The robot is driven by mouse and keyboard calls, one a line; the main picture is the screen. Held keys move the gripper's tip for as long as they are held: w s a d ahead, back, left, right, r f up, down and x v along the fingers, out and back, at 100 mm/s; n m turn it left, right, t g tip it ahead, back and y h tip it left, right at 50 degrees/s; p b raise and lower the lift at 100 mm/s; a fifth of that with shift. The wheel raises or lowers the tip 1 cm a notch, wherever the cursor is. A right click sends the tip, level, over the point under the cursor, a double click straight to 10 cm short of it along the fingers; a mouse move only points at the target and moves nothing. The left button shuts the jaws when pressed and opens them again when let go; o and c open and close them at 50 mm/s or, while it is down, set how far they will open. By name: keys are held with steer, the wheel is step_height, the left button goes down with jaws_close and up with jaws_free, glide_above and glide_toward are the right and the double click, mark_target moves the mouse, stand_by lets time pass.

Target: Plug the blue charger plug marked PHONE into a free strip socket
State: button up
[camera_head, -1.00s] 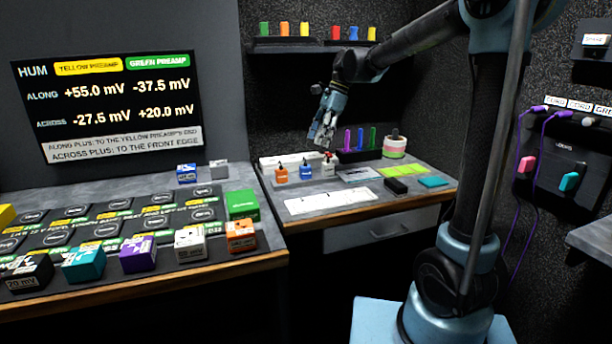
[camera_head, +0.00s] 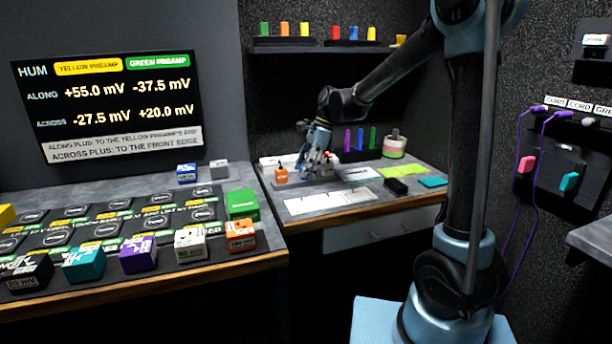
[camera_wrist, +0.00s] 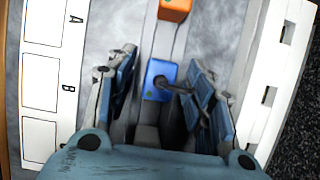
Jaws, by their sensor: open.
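The blue plug (camera_wrist: 160,80) sits between my open gripper fingers (camera_wrist: 160,70) in the wrist view, with gaps showing on both sides. A dark cord or stem runs from it toward the right fingers. Its marking is not readable. In the head view my gripper (camera_head: 308,166) is low over the back desk and hides the blue plug. The white socket strip (camera_wrist: 262,70) runs along the right of the wrist view and shows dark openings. It also shows at the desk's back in the head view (camera_head: 268,160).
An orange plug (camera_wrist: 175,9) stands close beside the blue one, also seen in the head view (camera_head: 281,176). A white card marked A and B (camera_wrist: 40,85) lies left. A black box (camera_head: 395,187) and teal item (camera_head: 433,182) lie right on the desk.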

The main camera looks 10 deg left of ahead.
steer(key=shift+a+f, duration=0.1)
steer(key=shift+f, duration=0.15)
steer(key=shift+c, duration=0.5)
jaws_close()
